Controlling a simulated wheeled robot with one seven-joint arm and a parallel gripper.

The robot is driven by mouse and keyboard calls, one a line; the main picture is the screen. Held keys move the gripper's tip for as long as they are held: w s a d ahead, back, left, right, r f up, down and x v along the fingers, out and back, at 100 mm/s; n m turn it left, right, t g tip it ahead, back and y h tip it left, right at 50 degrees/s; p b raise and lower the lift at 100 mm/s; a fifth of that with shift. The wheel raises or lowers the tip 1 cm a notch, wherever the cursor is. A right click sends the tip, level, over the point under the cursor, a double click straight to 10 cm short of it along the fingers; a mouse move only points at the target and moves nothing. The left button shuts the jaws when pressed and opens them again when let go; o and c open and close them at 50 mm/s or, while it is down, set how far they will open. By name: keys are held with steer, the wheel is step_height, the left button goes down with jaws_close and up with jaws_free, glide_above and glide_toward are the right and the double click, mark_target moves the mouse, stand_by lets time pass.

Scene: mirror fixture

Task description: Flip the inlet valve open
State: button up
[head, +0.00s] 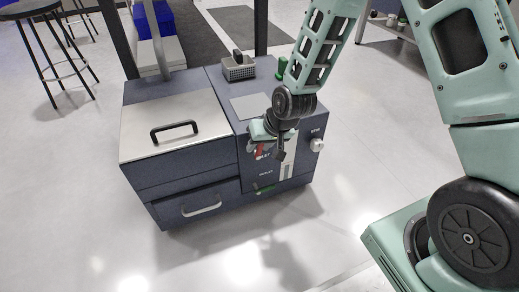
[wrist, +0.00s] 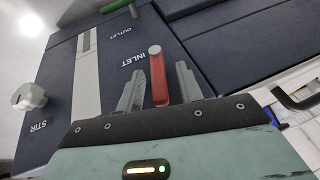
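The inlet valve is a red lever (wrist: 159,80) with a pale round end, beside the INLET label on the dark front panel in the wrist view. My gripper (wrist: 160,70) is open, with one grey finger on each side of the lever. A gap shows between the lever and each finger, so it does not look gripped. In the head view my gripper (head: 266,150) is at the machine's front panel, and only a bit of the red lever (head: 259,151) shows beside it. The lever's lower part is hidden by the gripper body in the wrist view.
The green outlet lever (head: 264,190) sits lower on the panel. A white STIR knob (head: 317,145) is at right, beside a pale vertical strip (wrist: 87,75). A lid with a black handle (head: 174,130) and a drawer (head: 200,206) are at left. The floor in front is clear.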

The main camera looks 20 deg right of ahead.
steer(key=shift+f, duration=0.1)
steer(key=shift+c, duration=0.3)
jaws_close()
steer(key=shift+a+p, duration=0.2)
steer(key=shift+p, duration=0.2)
steer(key=shift+h, duration=0.3)
steer(key=p, duration=0.1)
steer(key=h+p, duration=0.1)
steer(key=shift+s+a+n+p, duration=0.1)
steer(key=shift+a+n+p, duration=0.2)
steer(key=shift+p, duration=0.1)
steer(key=shift+h+p, duration=0.45)
steer(key=shift+h, duration=0.05)
